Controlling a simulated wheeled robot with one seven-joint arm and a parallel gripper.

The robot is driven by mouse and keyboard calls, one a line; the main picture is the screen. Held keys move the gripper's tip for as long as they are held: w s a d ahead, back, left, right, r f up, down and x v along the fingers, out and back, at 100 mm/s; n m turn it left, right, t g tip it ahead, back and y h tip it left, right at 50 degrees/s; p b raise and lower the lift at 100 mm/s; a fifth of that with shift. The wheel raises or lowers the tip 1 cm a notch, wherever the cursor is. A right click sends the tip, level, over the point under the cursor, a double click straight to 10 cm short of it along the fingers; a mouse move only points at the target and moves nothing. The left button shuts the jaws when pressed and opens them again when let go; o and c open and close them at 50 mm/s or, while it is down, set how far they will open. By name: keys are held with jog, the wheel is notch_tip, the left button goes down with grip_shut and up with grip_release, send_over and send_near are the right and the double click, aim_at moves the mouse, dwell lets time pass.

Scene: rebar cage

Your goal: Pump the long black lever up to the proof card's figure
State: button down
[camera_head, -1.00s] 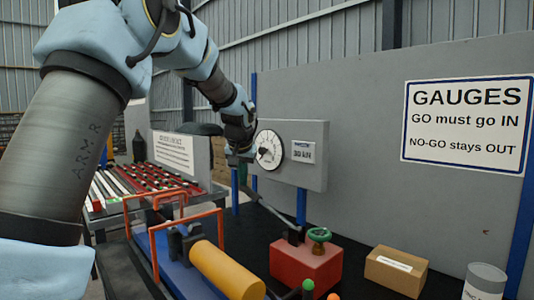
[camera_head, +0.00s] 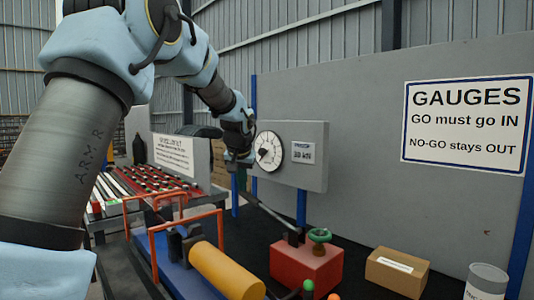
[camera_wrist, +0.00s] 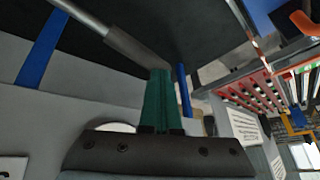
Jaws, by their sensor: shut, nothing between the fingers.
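The long black lever (camera_head: 268,213) slopes up and left from the red pump block (camera_head: 308,263), which has a green handwheel (camera_head: 319,236) on top. My gripper (camera_head: 240,182) is shut and empty, close by the lever's upper end. In the wrist view the green fingers (camera_wrist: 160,80) are together, with the lever's dark grip (camera_wrist: 138,46) right by their tips; I cannot tell if they touch. The white round gauge (camera_head: 268,151) has a dark needle at its lower left. The proof card (camera_head: 303,152) beside it says PROOF; its figure is too blurred to read surely.
A blue tray with orange frames and a yellow cylinder (camera_head: 226,270) lies left of the pump. A cardboard box (camera_head: 396,271) and a grey can (camera_head: 485,283) stand to the right. The grey panel (camera_head: 350,130) rises behind. Black bench top is clear between pump and box.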

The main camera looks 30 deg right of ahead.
aim_at(242, 194)
jog(key=shift+w+f+b, duration=0.1)
jog(key=shift+f+b, duration=0.2)
jog(key=shift+f, duration=0.4)
jog(key=shift+w+f+b, duration=0.1)
jog(key=shift+f+b, duration=0.3)
jog(key=shift+f, duration=0.35)
jog(key=shift+a+f+b, duration=0.1)
jog(key=shift+f+b, duration=0.3)
jog(key=shift+f, duration=0.35)
